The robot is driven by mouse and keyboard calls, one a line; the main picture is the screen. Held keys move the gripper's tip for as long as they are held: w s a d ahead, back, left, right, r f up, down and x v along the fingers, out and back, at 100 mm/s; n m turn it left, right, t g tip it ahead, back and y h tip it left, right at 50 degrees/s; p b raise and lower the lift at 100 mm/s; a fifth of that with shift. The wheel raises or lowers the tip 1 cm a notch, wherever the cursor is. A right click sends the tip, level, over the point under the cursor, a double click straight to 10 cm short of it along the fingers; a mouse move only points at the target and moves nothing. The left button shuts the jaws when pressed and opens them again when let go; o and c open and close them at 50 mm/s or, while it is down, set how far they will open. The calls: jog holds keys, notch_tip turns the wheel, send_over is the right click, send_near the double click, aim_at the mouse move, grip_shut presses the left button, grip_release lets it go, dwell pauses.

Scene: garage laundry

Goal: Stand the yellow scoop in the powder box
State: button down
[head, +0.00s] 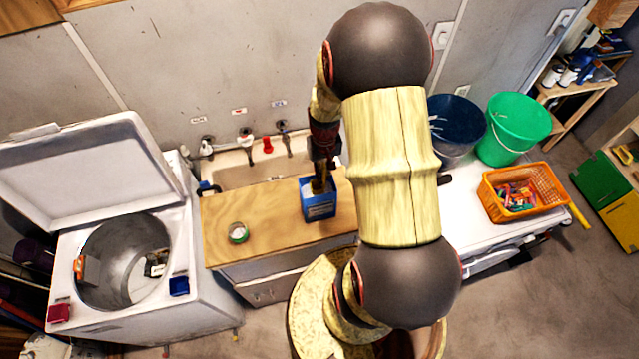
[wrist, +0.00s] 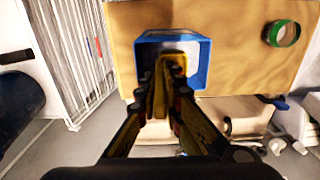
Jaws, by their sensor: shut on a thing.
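The blue powder box (head: 318,208) stands open on the wooden counter (head: 275,222), with pale powder inside. In the wrist view the box (wrist: 204,62) lies just beyond my fingertips. My gripper (head: 320,180) points down at the box's opening. In the wrist view my gripper (wrist: 169,82) is shut on the yellow scoop (wrist: 160,92), which extends toward the box's mouth. The scoop's lower end is partly hidden by the fingers, and I cannot tell whether it touches the powder.
A green-rimmed round container (head: 238,232) stands left of the box. A sink (head: 235,172) with taps lies behind the counter. An open washer (head: 125,262) is at left. An orange basket (head: 522,190), a green bucket (head: 513,128) and a dark blue bucket (head: 457,125) stand at right.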

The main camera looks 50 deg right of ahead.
jog(key=shift+w+f, duration=0.15)
jog(key=shift+f, duration=0.8)
jog(key=shift+f+p, duration=0.35)
jog(key=shift+f, duration=1.65)
jog(key=c, duration=2.4)
grip_release()
jog(key=shift+f, duration=0.1)
jog(key=shift+o, duration=0.9)
